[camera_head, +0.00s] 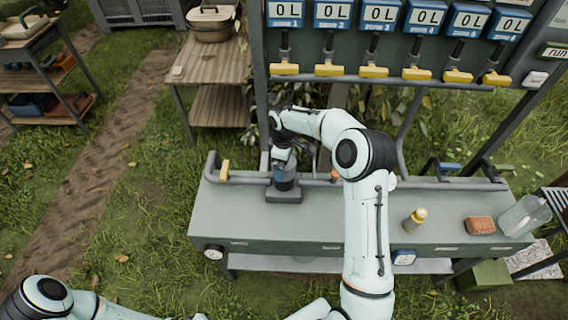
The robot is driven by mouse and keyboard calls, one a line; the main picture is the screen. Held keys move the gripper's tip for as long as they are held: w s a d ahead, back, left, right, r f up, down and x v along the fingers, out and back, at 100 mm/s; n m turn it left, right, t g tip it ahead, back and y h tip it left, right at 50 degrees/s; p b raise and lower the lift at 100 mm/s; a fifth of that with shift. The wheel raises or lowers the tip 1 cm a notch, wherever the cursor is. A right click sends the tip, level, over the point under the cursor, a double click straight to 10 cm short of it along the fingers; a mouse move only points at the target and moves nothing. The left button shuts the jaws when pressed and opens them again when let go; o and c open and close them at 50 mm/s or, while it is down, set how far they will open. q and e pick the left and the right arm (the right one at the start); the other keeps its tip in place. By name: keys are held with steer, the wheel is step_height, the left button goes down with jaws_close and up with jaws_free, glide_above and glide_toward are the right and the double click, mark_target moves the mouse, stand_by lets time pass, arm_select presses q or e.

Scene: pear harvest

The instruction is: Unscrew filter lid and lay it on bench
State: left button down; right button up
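The filter (286,184) is a dark upright cylinder on a grey base at the left part of the grey-green bench (340,222). My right arm reaches up over the bench and bends left, with its wrist above the filter. My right gripper (283,163) points down at the filter's top. The wrist and fingers cover the lid there, so I cannot tell whether the fingers are closed on it.
A grey pipe with a yellow handle (225,170) runs along the bench's back. A yellow-capped bottle (414,220), a reddish-brown block (480,225) and a clear container (524,216) stand on the right. The bench middle is mostly bare. Above hang blue display boxes (380,16) with yellow handles.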

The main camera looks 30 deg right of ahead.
step_height(320, 180, up, 13)
steer(key=n, duration=1.4)
step_height(320, 180, down, 13)
steer(key=shift+d, duration=0.1)
steer(key=c, duration=0.9)
steer(key=shift+o, duration=0.2)
steer(key=n, duration=0.6)
steer(key=shift+n, duration=0.4)
steer(key=n, duration=0.3)
steer(key=shift+n, duration=0.4)
steer(key=n, duration=0.3)
steer(key=shift+s+f+n, duration=0.1)
steer(key=shift+f+n, duration=0.05)
steer(key=shift+n, duration=0.15)
steer(key=shift+r, duration=3.65)
